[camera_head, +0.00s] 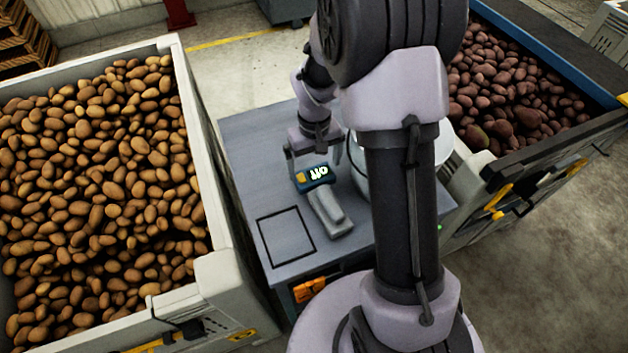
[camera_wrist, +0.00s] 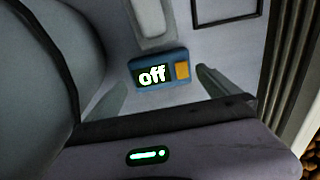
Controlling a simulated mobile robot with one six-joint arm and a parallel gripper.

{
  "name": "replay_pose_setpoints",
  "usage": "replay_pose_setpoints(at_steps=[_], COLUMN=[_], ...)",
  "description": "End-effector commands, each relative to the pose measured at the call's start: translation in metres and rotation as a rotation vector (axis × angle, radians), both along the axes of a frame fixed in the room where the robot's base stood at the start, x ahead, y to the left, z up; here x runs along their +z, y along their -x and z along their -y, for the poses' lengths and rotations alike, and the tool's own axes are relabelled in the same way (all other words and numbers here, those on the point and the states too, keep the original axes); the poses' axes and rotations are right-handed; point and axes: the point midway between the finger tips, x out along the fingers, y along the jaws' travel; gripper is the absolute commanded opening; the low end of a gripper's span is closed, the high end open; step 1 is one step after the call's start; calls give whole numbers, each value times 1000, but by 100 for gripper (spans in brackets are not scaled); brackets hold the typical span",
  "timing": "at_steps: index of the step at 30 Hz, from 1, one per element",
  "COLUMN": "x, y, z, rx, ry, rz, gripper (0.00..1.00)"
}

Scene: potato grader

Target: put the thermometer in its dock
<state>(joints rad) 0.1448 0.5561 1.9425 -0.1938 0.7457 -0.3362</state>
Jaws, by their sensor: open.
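The thermometer (camera_head: 317,174) is a blue block with a lit display reading "off" and an orange patch. In the head view it is on the grey table (camera_head: 262,150). It also shows in the wrist view (camera_wrist: 137,84). A light grey tapered piece (camera_head: 331,212) adjoins it on the near side; I cannot tell whether this is its handle or its dock. A black square outline (camera_head: 286,237) on the table beside it is empty. My gripper (camera_head: 314,165) is open, with its fingers on either side of the blue block, apparently not closed on it.
A crate of tan potatoes (camera_head: 200,120) stands left of the table, its wall close to the edge. A crate of dark red potatoes (camera_head: 545,30) stands at right. A white round vessel (camera_head: 443,150) is partly hidden behind my arm. An orange object (camera_head: 309,290) is at the table's front.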

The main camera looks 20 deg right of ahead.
Motion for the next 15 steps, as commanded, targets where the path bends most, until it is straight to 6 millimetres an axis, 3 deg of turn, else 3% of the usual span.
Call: replay_pose_setpoints(at_steps=[1, 4, 10, 15], x=[-18, -35, -33, -33], y=[0, 0, 0, 0], z=[-1, -1, -1, -1], rx=[0, 1, 0, 0], ry=[-1, 0, -1, -1], rz=[-3, -2, -1, -1], gripper=[100, 100, 100, 69])
